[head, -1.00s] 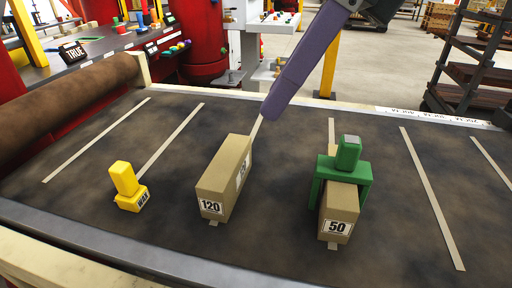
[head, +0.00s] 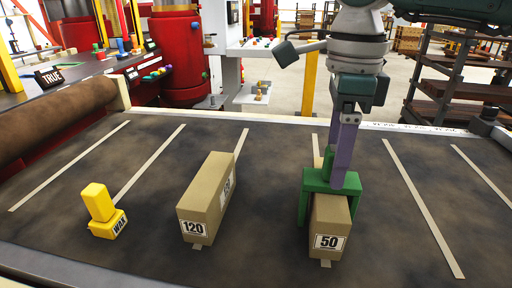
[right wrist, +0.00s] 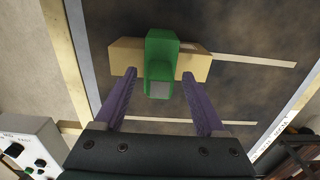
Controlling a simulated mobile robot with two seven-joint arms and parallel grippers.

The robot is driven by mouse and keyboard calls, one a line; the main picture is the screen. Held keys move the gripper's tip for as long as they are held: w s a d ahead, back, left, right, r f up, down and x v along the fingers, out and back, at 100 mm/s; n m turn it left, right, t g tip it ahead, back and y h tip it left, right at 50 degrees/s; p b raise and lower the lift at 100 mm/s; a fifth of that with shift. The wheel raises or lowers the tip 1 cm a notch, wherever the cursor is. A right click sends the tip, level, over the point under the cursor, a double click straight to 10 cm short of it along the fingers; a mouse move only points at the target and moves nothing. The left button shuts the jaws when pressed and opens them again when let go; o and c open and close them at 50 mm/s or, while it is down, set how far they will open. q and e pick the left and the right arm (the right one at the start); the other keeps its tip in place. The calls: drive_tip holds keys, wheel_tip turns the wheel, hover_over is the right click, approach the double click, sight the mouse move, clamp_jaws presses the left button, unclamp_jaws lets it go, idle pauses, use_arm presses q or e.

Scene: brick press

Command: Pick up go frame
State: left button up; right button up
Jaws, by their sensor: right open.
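A green frame (head: 315,181) with an upright handle straddles the tan box marked 50 (head: 328,230) on the dark belt. No word on the frame is legible. My right gripper (head: 342,168) points down at the frame, its purple fingers hiding most of the handle. In the right wrist view, the open fingers (right wrist: 158,82) lie on either side of the green handle (right wrist: 161,65), with a gap on both sides. My left gripper is not in view.
A tan box marked 120 (head: 207,197) stands left of the frame. A yellow block marked WAX (head: 107,217) with an upright handle stands farther left. Pale strips cross the belt (head: 400,235). The belt is clear right of the frame. A brown roller (head: 60,115) lies at left.

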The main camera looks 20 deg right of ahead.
drive_tip(key=shift+f, duration=0.4)
drive_tip(key=shift+c, duration=0.4)
clamp_jaws()
drive_tip(key=shift+r, duration=0.1)
idle(0.6)
